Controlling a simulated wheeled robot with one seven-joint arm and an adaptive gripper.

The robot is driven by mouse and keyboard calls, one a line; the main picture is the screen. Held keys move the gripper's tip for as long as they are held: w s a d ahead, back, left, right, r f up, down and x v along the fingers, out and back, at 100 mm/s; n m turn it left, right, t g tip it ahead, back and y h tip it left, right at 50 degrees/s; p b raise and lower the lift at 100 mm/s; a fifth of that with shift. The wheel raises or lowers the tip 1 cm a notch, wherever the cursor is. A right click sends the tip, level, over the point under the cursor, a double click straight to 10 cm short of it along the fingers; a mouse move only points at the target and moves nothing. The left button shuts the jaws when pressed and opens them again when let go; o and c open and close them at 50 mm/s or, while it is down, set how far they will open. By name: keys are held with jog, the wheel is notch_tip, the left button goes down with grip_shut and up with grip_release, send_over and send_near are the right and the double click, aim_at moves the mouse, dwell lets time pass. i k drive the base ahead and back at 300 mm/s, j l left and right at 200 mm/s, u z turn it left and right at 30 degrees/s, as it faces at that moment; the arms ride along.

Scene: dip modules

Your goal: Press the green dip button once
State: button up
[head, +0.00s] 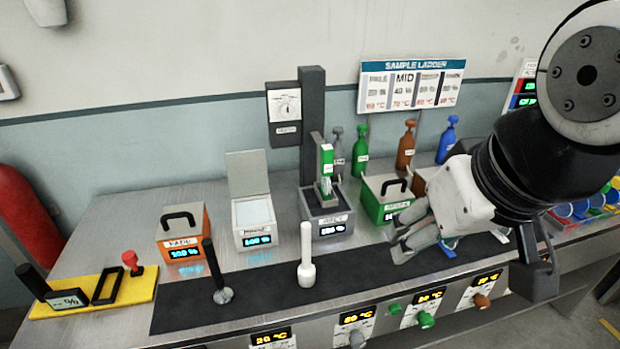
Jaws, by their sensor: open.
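Two green round parts show on the front panel of the bench: a smaller one (395,309) and a larger one (427,320) below a lit display. I cannot tell for sure which is the dip button. A green box (372,206) with a black handle stands on the bench above them, its display partly hidden by my gripper. My gripper (398,232) is open and empty, over the bench at the right front of the green box. Its fingers point left and it is apart from the green panel parts.
A grey knob (357,338) and a brown knob (482,301) flank the green parts. Behind are an orange box (182,238), an open white box (252,219), a grey dip unit (326,220) and several bottles. A white upright tool (306,262) stands on the dark mat (265,292).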

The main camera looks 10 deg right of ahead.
aim_at(394, 309)
jog(key=k+j+z, duration=0.2)
jog(key=k, duration=0.4)
jog(key=k+j+z, duration=0.15)
jog(key=k, duration=0.5)
